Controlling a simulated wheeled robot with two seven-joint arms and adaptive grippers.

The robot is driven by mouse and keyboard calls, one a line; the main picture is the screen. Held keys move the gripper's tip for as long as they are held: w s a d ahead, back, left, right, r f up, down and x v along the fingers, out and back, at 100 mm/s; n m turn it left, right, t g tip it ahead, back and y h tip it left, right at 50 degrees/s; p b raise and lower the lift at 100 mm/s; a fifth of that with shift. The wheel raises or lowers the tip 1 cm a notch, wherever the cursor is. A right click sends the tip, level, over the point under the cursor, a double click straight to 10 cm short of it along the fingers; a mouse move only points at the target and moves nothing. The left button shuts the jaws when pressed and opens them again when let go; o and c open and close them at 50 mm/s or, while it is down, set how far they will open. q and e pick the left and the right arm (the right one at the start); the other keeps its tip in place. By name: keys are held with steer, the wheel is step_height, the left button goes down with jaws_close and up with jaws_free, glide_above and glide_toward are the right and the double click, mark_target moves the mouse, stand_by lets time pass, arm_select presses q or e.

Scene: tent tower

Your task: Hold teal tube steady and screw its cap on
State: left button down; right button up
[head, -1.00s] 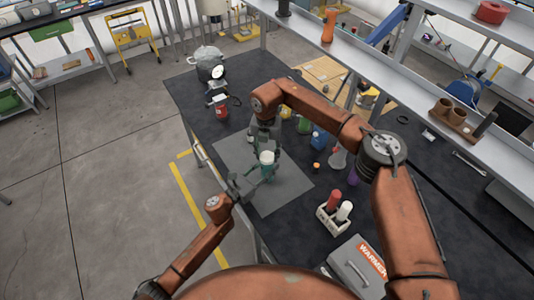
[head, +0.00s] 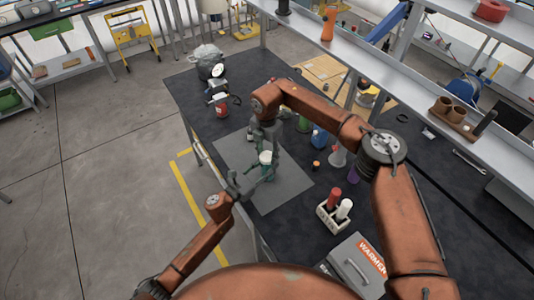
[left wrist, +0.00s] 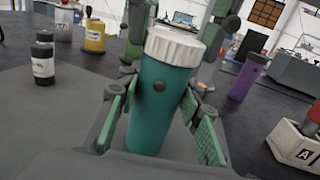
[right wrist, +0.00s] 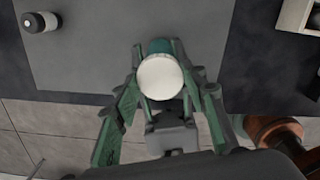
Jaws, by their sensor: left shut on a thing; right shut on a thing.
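The teal tube (left wrist: 160,100) stands upright, slightly tilted in the left wrist view, with a ribbed white cap (left wrist: 175,45) on its top. The cap also shows in the head view (head: 266,157) and from above in the right wrist view (right wrist: 160,77). My left gripper (left wrist: 155,120) is shut on the tube's body, a green-padded finger on each side. My right gripper (right wrist: 160,95) comes from above and is shut on the cap, its fingers on both sides of it. Whether the cap's thread is fully seated is hidden.
A grey mat (head: 290,190) lies under the tube on the dark bench. To the right stand a purple tube (left wrist: 242,77), a white rack (head: 325,218) with red and white tubes, and a grey warmer box (head: 350,268). A red bottle (head: 221,105) stands at the back left.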

steer(key=m, duration=0.9)
steer(key=shift+m, duration=0.4)
steer(key=m, duration=0.3)
steer(key=shift+m, duration=0.4)
steer(key=m, duration=0.4)
steer(key=shift+s, duration=0.1)
steer(key=o, duration=0.8)
